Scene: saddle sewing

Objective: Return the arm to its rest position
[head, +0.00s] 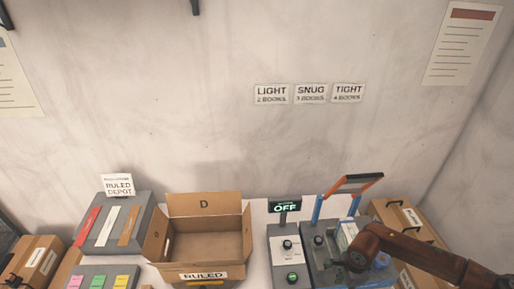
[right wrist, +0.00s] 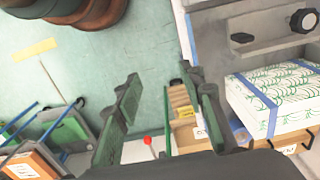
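My right arm (head: 410,250), brown, comes in from the lower right in the head view, with its joint in front of the grey machine with the orange and blue handle (head: 352,184). Its gripper cannot be made out there. In the right wrist view, my right gripper (right wrist: 162,85) has its two dark green fingers spread apart with nothing between them. My left gripper and arm are in neither view.
A white-and-green patterned block with blue bands (right wrist: 275,95) lies right of the right gripper. An open cardboard box (head: 205,245) stands mid-table. A control box (head: 285,250) sits under an OFF display (head: 285,207). Cardboard drawers (head: 400,215) stand at right.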

